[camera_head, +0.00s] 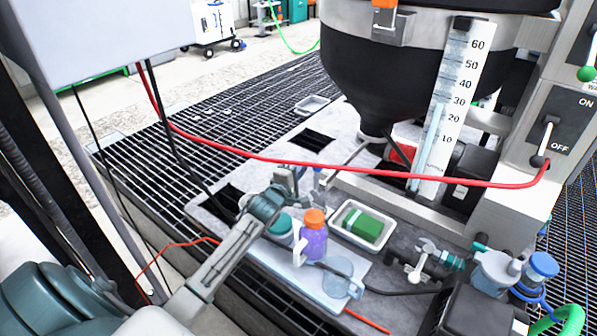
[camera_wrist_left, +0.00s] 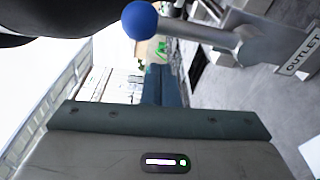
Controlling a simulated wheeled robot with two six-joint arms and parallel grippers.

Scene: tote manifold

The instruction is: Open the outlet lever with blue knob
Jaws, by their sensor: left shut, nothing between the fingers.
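The blue knob (camera_wrist_left: 140,20) is at the top of the left wrist view. It sits on the end of a grey metal lever (camera_wrist_left: 205,34) that runs right to a bracket with an OUTLET label (camera_wrist_left: 301,52). My left gripper (camera_wrist_left: 160,72) shows below the knob as dark blue-grey fingers, shut and empty. The knob appears apart from the fingers; their depth gap is hard to judge. In the head view my left gripper (camera_head: 291,178) is at the left of the hopper's (camera_head: 370,90) lower outlet. My right gripper is out of view.
A purple bottle (camera_head: 313,240), a white tray (camera_head: 345,236) with a green block (camera_head: 362,226) and a valve (camera_head: 422,258) stand on the bench. A red cable (camera_head: 300,163) crosses the scene. An ON/OFF switch panel (camera_head: 566,115) is at right. Floor grating lies left of the hopper.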

